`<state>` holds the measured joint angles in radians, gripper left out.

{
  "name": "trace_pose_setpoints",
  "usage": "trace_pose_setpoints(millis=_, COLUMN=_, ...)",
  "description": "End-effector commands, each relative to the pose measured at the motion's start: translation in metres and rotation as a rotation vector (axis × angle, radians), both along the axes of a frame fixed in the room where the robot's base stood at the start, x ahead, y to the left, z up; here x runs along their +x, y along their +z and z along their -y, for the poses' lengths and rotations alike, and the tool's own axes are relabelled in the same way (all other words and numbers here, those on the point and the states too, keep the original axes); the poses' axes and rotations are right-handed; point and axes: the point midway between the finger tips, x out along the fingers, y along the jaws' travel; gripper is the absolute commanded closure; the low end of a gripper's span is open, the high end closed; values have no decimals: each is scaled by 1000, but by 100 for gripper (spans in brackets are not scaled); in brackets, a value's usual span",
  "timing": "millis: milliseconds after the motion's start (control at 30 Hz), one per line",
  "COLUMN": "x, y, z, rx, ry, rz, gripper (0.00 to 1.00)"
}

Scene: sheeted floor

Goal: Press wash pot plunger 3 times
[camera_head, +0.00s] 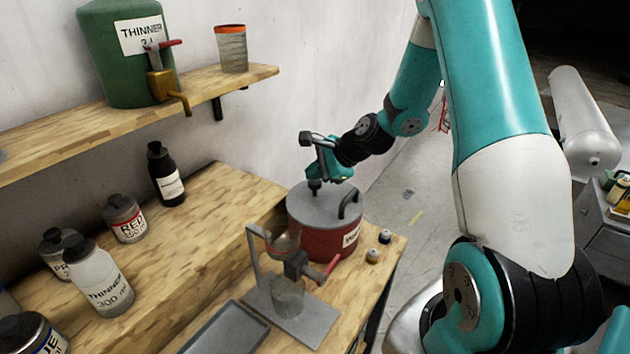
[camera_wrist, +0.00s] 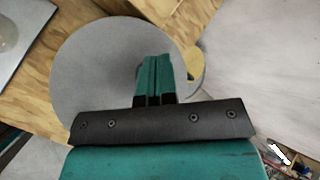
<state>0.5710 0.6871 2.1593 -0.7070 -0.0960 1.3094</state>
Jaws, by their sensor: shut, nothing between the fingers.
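The wash pot (camera_head: 322,238) is a red pot with a grey lid, standing on the lower wooden bench near its right end. Its dark plunger knob (camera_head: 314,186) stands up from the lid, and a black handle arches on the lid's right side. My gripper (camera_head: 316,172) is above the lid, pointing down, right over the knob. In the wrist view the grey round lid (camera_wrist: 95,65) lies under my shut green fingers (camera_wrist: 154,72), which hide the knob. I cannot tell whether the fingertips touch the knob.
A stand with a glass cup and red-handled valve (camera_head: 296,265) is just in front of the pot. Two small caps (camera_head: 378,246) lie right of it. A grey tray (camera_head: 228,330) is at the front. Bottles (camera_head: 125,218) stand left. A shelf (camera_head: 100,122) holds a green thinner can.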

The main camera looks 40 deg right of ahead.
Motion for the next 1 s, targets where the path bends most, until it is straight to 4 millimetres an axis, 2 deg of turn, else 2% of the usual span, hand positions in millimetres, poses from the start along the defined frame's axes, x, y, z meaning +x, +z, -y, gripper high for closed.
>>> trace_pose_setpoints(millis=1000, x=0, y=-14, z=0, rx=0, ry=0, rz=-2, gripper=100)
